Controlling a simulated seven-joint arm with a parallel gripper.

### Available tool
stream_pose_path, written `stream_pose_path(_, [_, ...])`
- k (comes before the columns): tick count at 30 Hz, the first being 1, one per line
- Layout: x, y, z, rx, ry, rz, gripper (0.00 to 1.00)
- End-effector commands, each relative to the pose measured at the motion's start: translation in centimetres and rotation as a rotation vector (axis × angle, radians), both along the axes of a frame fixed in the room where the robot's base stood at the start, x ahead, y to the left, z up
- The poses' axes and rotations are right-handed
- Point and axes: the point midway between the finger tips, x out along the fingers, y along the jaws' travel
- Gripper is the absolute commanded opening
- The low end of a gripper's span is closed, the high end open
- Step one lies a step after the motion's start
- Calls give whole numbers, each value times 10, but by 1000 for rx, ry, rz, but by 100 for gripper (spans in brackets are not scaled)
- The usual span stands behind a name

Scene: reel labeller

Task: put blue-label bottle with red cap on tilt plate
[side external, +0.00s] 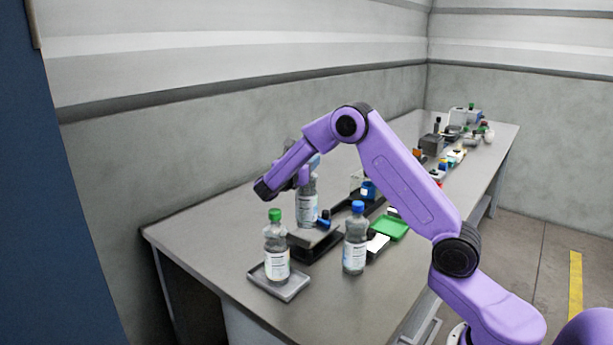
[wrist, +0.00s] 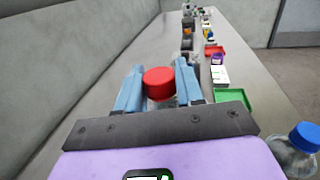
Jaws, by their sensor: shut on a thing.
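The bottle with the red cap (wrist: 158,83) is between the two blue fingers of my gripper (wrist: 159,75) in the wrist view, and the gripper is shut on it. In the side external view this bottle (side external: 307,207) stands upright with a white and blue label, its cap hidden by my gripper (side external: 312,166). Its base is at the grey plate (side external: 310,238) on a dark stand, which looks like the tilt plate. I cannot tell whether the base touches the plate.
A green-capped bottle (side external: 276,247) stands on a small grey tray (side external: 293,288) at the front. A blue-capped bottle (side external: 355,242) stands to the right of the plate. A green tray (side external: 392,228) and several small items line the bench behind. The bench's left part is clear.

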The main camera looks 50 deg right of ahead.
Motion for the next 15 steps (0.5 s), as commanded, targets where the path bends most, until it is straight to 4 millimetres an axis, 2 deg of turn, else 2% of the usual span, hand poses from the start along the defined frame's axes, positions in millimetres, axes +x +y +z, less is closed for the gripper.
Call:
stream_pose_path(9, [0, 0, -33, -2, 0, 1, 0])
stream_pose_path(15, [0, 0, -34, -2, -2, 1, 0])
